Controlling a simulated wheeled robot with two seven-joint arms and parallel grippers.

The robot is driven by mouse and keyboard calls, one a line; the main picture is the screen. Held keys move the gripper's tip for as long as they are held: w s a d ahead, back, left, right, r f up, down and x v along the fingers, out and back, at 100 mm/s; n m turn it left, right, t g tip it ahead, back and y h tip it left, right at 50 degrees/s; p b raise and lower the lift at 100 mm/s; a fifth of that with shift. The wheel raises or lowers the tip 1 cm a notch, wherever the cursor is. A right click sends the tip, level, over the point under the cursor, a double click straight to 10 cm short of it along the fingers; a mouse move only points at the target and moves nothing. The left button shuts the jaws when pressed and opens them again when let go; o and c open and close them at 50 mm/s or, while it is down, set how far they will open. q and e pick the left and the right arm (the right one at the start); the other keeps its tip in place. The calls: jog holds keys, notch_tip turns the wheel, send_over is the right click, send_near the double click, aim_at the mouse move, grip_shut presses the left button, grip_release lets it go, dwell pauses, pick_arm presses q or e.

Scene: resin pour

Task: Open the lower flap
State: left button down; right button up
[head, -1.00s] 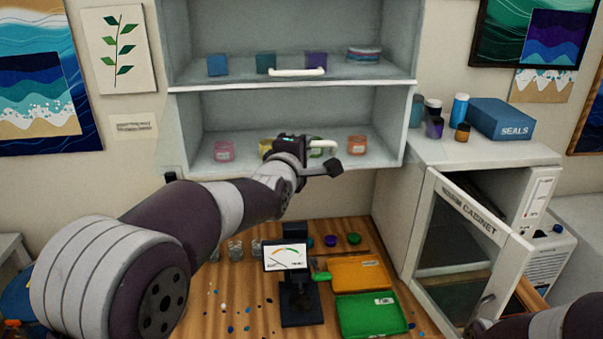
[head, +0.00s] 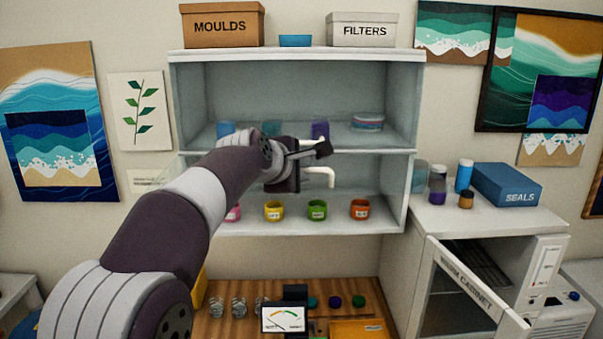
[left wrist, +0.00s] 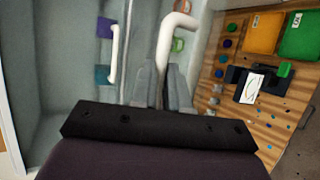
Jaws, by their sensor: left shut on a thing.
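The lower flap (head: 360,170) is a clear panel on the lower compartment of the wall shelf (head: 297,52). It appears swung partly outward and up, and the jars below it show clearly. Its white bar handle (head: 322,174) is in the jaws of my left gripper (head: 300,170). In the left wrist view the handle (left wrist: 174,38) rises from between the fingers (left wrist: 164,88), which are shut on it. Part of the handle and much of the flap's left side are hidden by my arm. My right gripper is not in view.
Several jars, such as the green jar (head: 317,210), stand on the lower shelf. A second white handle (left wrist: 115,54) is beside the held one in the left wrist view. The warm cabinet (head: 467,282) stands ajar at right. The table below holds a gauge (head: 284,319) and cups.

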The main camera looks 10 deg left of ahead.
pick_arm(q)
jog(key=shift+a, duration=0.1)
jog(key=c, duration=1.4)
grip_release()
jog(key=shift+o, duration=1.3)
jog(key=shift+w, duration=0.2)
jog(key=shift+w+a+f, duration=0.15)
jog(key=shift+w+f, duration=0.05)
jog(key=shift+w, duration=0.1)
jog(key=b+v, duration=0.5)
jog(key=v, duration=0.7)
jog(key=shift+s, duration=0.35)
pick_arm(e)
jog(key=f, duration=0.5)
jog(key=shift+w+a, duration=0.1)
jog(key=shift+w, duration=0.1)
pick_arm(q)
jog(key=shift+a+r, duration=0.1)
